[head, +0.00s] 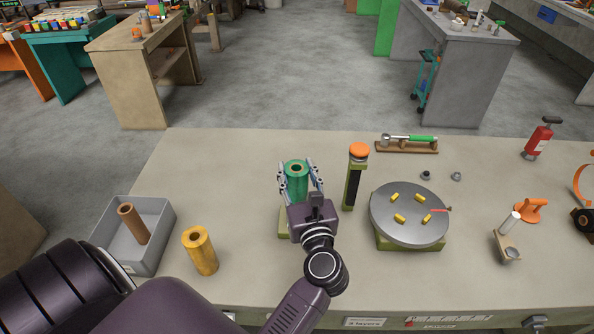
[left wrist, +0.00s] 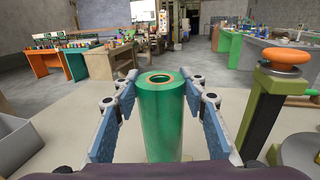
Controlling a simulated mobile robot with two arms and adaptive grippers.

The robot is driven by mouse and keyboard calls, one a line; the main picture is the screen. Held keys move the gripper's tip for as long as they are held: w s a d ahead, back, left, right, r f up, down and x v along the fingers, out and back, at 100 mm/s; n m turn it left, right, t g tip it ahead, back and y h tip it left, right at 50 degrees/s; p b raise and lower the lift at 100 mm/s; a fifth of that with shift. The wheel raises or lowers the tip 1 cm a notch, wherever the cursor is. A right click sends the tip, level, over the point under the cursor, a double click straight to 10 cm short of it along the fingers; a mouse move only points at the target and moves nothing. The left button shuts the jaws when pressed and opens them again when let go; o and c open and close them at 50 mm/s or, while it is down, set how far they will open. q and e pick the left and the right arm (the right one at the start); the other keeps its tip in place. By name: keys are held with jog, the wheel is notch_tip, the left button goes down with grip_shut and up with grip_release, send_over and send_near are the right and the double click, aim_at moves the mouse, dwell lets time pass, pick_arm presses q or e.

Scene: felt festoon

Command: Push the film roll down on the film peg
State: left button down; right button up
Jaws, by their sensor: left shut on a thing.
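The green film roll (head: 296,180) stands upright on the table, over an olive base (head: 284,222) partly hidden by my left gripper. The film roll also shows in the left wrist view (left wrist: 162,115), with a brown core ring at its top. My left gripper (head: 297,176) is around the roll, one finger on each side, shut on it. The film peg is not visible; the roll and gripper hide whatever is inside or under the roll. My right gripper is not in view.
An olive post with an orange knob (head: 359,150) stands just right of the roll. A round grey turntable (head: 409,214) with yellow pieces is further right. A yellow roll (head: 200,251) and a grey bin (head: 164,223) holding a brown tube are at left.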

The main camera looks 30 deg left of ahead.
aim_at(298, 196)
pick_arm(q)
jog(key=shift+f+b, duration=1.5)
jog(key=shift+f, duration=0.1)
jog(key=shift+s+f+b, duration=0.1)
jog(key=shift+f+b, duration=1.2)
jog(key=shift+f, duration=0.05)
jog(key=c, duration=1.7)
grip_release()
jog(key=o, duration=0.6)
jog(key=shift+a+f, duration=0.1)
jog(key=shift+a, duration=0.05)
